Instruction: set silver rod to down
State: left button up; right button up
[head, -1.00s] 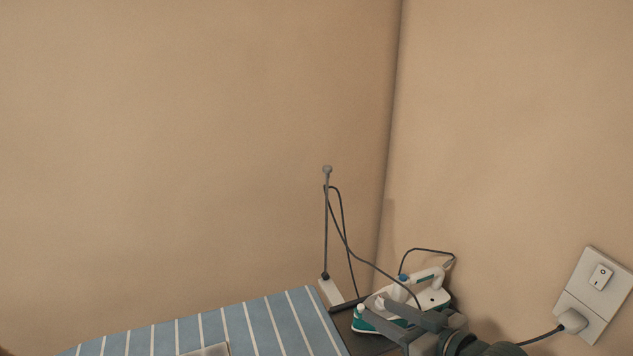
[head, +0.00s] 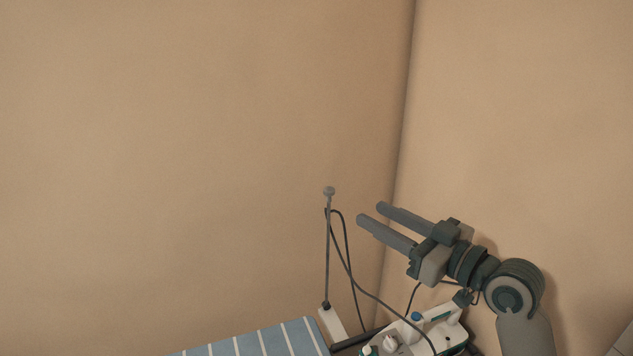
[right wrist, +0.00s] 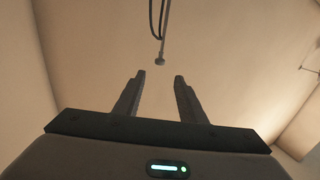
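The silver rod (head: 327,255) stands upright at the end of the ironing board, with a small knob on top and a dark cord hanging from it. It also shows in the right wrist view (right wrist: 164,42), its knob beyond the fingertips. My right gripper (head: 369,213) is open and empty, to the right of the rod's upper part and apart from it. Its two fingers (right wrist: 159,76) are spread in the right wrist view, with nothing between them. My left gripper is in neither view.
The striped blue ironing board (head: 262,342) lies at the bottom. A white and teal iron (head: 421,333) rests at its right end, below my right gripper. The iron's dark cord loops up to the rod. Walls meet in a corner close behind.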

aim_at(325, 189)
jog(key=shift+p+x, duration=3.15)
jog(key=shift+x, duration=5.6)
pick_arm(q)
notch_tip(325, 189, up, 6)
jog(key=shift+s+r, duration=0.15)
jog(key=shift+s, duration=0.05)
pick_arm(e)
jog(key=shift+f, duration=0.15)
jog(key=shift+c, duration=0.6)
grip_shut()
